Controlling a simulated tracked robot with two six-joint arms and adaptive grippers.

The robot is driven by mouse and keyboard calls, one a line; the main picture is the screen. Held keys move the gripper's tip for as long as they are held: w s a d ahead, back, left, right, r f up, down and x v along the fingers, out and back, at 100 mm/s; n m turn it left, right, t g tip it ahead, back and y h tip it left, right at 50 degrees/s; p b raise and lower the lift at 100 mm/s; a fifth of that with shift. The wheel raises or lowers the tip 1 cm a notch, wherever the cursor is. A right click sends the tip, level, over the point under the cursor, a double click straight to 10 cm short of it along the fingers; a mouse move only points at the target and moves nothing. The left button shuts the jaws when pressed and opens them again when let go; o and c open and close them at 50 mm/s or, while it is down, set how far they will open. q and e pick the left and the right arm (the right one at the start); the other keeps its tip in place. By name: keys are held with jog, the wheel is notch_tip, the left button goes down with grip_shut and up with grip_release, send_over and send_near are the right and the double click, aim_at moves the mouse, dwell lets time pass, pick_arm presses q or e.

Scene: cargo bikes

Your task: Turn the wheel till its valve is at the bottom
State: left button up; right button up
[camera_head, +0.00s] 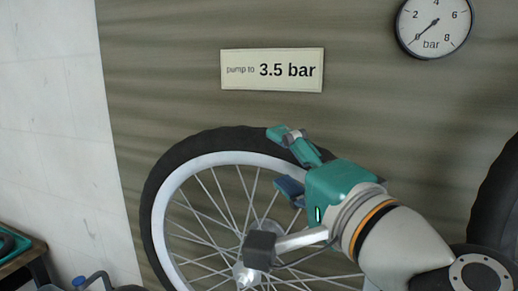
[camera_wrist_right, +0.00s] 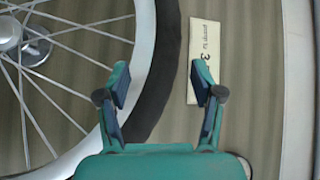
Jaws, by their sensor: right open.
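The wheel, with a black tyre (camera_head: 165,190), a pale rim and thin spokes, stands upright against the wall in the head view; its lower part is cut off by the frame. Its hub (camera_head: 245,275) is near the bottom edge. I see no valve on the visible part of the rim. My right gripper (camera_head: 280,160) is open at the wheel's upper right. In the right wrist view, the tyre (camera_wrist_right: 155,90) passes between the open fingers of the gripper (camera_wrist_right: 161,82), nearer the left finger; I cannot tell whether they touch. My left gripper is not in view.
A sign (camera_head: 272,70) reading "pump to 3.5 bar" and a round gauge (camera_head: 433,25) are on the wall above. Another dark tyre (camera_head: 502,200) is at the right edge. A bench (camera_head: 25,262) with a teal item stands at lower left.

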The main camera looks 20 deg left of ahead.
aim_at(272, 152)
jog(key=x, duration=0.6)
jog(key=shift+w+a, duration=0.2)
